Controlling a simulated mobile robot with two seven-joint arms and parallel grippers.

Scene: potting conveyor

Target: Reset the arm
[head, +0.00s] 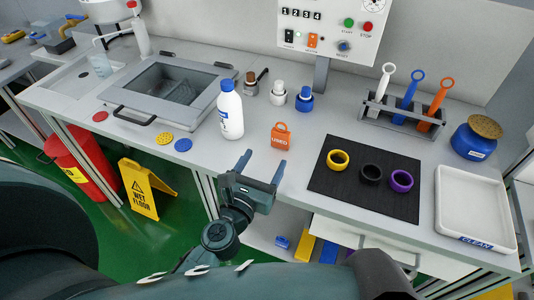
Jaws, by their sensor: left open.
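My left gripper (262,168) is open and empty. Its two fingers point up over the front edge of the grey bench (304,121), between the white bottle and the orange tag. My left arm reaches in from below. Part of another dark arm link shows at the bottom right of the picture, but no right gripper shows.
A white bottle (230,112) and an orange tag (281,137) stand near the gripper. A black mat (333,181) with yellow, black and purple rings lies to the right. A white tray (442,205), a tool rack (375,120) and a lidded basin (208,76) occupy the bench.

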